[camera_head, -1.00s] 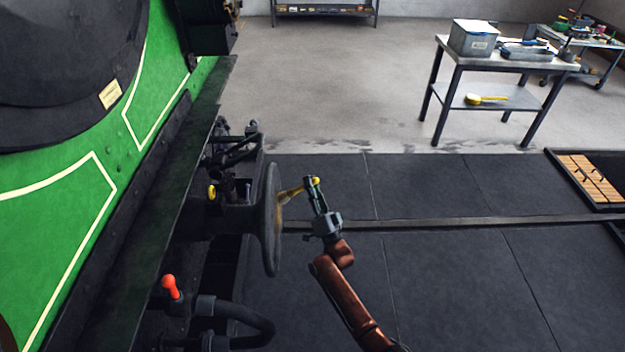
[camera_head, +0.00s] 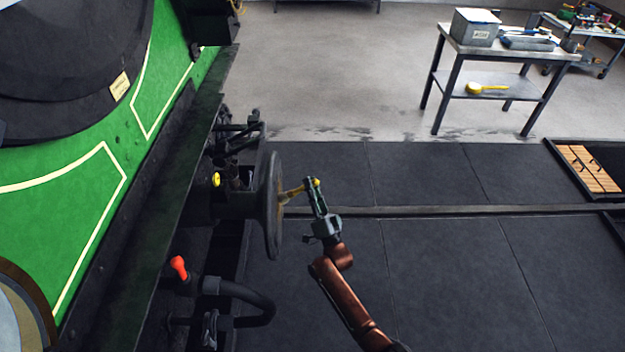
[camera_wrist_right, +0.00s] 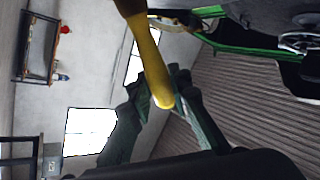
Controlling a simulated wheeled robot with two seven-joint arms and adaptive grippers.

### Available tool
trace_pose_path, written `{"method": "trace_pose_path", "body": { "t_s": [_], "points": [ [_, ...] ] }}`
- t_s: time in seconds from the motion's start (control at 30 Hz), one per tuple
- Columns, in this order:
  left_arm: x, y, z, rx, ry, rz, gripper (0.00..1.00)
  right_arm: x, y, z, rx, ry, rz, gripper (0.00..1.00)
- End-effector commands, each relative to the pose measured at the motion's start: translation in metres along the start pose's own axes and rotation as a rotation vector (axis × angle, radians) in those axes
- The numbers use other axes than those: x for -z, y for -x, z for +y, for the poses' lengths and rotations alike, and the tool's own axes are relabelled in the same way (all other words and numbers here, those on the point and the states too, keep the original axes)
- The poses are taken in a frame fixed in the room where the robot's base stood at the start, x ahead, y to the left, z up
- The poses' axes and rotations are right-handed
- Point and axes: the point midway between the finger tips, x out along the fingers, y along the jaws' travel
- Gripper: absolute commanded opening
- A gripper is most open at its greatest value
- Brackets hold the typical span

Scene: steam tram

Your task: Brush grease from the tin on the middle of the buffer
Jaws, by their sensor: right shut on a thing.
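The dark round buffer (camera_head: 274,205) stands out from the front of the green tram, seen nearly edge-on. My right gripper (camera_head: 312,183) is shut on a yellow-handled brush (camera_head: 293,191). The brush points left, and its bristle end is at the buffer's face, a little above the middle. Whether the bristles touch cannot be told for sure. In the right wrist view the yellow handle (camera_wrist_right: 147,55) lies between the fingers (camera_wrist_right: 165,100). A grey box-like tin (camera_head: 475,27) stands on the metal table. My left gripper is not in view.
The metal table (camera_head: 525,52) stands at the back right, with a tray (camera_head: 528,43) on top and a yellow-handled brush (camera_head: 487,88) on its lower shelf. A red-tipped lever (camera_head: 179,267) and a hose (camera_head: 245,290) sit below the buffer. The dark floor to the right is mostly clear.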

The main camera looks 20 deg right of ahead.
Motion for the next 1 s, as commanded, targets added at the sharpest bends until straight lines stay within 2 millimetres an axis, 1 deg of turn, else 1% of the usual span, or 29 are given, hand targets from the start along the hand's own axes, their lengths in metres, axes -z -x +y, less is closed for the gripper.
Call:
{"method": "trace_pose_path", "body": {
  "t_s": [0.03, 0.27, 0.53, 0.77, 1.0],
  "points": [
    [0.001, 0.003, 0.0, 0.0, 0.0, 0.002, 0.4, 0.001, 0.001, -0.003, 0.001, 0.0, 0.001, 0.0],
    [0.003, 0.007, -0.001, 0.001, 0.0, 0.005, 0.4, 0.0, 0.008, -0.008, 0.0, -0.001, -0.001, 0.0],
    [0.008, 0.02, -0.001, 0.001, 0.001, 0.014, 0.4, 0.001, 0.024, -0.022, 0.001, 0.0, 0.0, 0.0],
    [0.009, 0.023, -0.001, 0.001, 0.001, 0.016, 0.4, -0.001, 0.031, -0.026, 0.001, -0.001, -0.001, 0.0],
    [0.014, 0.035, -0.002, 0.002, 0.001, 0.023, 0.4, 0.001, 0.045, -0.037, 0.001, -0.003, -0.002, 0.0]
  ]
}}
